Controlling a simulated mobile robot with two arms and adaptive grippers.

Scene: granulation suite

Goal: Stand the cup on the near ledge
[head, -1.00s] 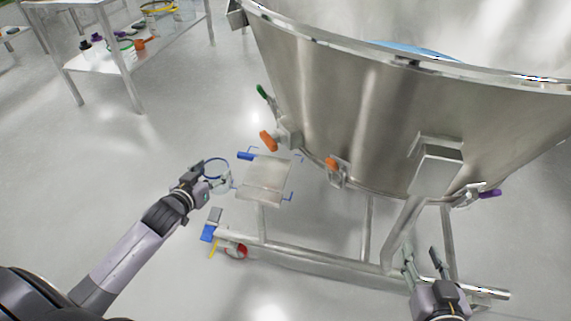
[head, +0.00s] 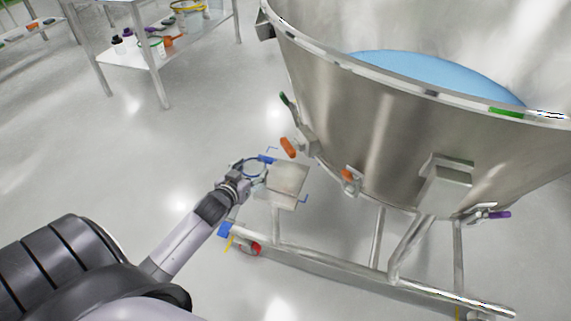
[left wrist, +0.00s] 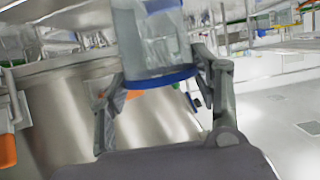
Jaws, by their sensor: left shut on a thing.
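The cup (head: 256,176) is clear with a blue rim, and its open rim faces up in the head view. My left gripper (head: 243,180) is shut on it. In the left wrist view the clear cup (left wrist: 150,40) sits between the two fingers (left wrist: 162,84), with its blue rim towards me. The near ledge (head: 289,178) is a small steel plate with blue corner marks, beside the big steel vessel. The cup overlaps the ledge's left edge in the picture; I cannot tell whether they touch. My right gripper is not in view.
The steel vessel (head: 370,130) stands right of the ledge, with an orange handle (head: 288,147) close behind it. Its frame rail (head: 330,268) and a red caster (head: 254,248) lie below. A steel shelf (head: 140,63) stands far left. The floor left of the ledge is clear.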

